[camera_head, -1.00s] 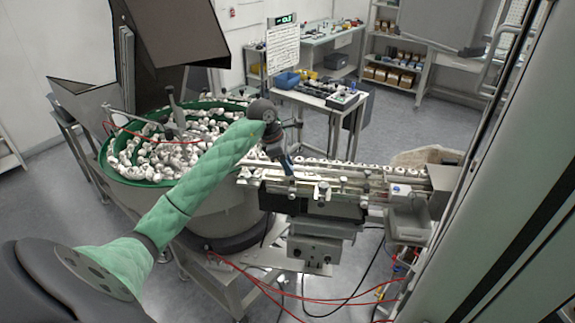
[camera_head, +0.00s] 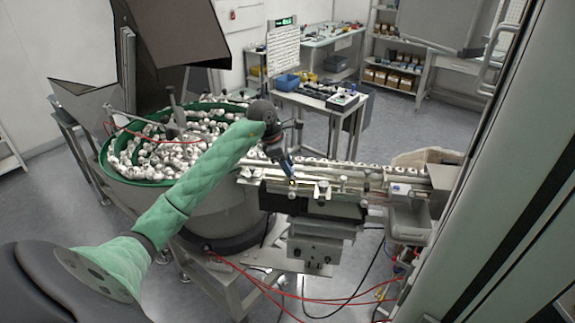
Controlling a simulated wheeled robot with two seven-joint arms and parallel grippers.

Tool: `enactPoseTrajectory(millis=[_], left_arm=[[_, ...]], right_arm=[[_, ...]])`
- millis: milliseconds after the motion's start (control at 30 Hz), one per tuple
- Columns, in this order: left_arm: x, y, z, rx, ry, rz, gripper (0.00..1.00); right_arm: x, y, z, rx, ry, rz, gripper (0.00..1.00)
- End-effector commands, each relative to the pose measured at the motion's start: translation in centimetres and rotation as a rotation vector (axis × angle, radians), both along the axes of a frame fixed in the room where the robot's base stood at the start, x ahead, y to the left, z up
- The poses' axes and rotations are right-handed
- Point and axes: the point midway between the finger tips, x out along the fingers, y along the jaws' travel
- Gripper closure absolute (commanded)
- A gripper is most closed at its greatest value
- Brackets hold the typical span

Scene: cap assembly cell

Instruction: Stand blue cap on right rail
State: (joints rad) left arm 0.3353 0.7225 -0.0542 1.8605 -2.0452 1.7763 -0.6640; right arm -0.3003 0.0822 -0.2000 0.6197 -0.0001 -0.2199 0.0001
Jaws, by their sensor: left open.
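My left gripper (camera_head: 288,168) is open and points down over the near side of the rail assembly, close to its left part. The arm's wrist hides part of the rails behind it. The rail (camera_head: 345,167) runs from the bowl to the right and carries several white caps in a row. A small blue spot (camera_head: 398,188) shows at the right part of the rails; I cannot tell whether it is the blue cap. No blue cap can be made out at the fingertips. My right gripper is not in view.
A green-rimmed bowl (camera_head: 118,175) full of white caps stands left of the rails. A grey metal box (camera_head: 410,221) is at the rails' right end. Red hoses hang below. A table with a blue bin (camera_head: 287,81) stands behind. A large panel (camera_head: 500,170) closes the right side.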

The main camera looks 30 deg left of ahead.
Motion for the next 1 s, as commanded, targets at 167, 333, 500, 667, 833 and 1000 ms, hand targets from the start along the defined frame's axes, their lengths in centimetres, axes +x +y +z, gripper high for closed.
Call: enactPoseTrajectory(millis=[167, 333, 500, 667, 833, 1000], left_arm=[[-0.1, 0.1, -1.0, 0.002, 0.014, 0.003, 0.5], [-0.1, 0.0, -0.7, 0.001, 0.014, 0.003, 0.5], [-0.1, 0.0, 0.4, 0.0, 0.011, 0.005, 0.5], [-0.2, 0.5, 1.2, 0.003, 0.006, 0.003, 0.5], [-0.5, 1.1, 3.1, 0.004, 0.001, 0.003, 0.5], [-1.0, 1.9, 5.3, 0.005, 0.001, 0.002, 0.5]], right_arm=[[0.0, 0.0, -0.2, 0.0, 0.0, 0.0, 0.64], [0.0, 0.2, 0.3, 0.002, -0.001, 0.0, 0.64], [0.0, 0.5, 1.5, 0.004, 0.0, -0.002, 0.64], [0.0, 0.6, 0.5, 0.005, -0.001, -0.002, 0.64], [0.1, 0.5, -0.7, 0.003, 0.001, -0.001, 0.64], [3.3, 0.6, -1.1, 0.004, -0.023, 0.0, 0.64]])
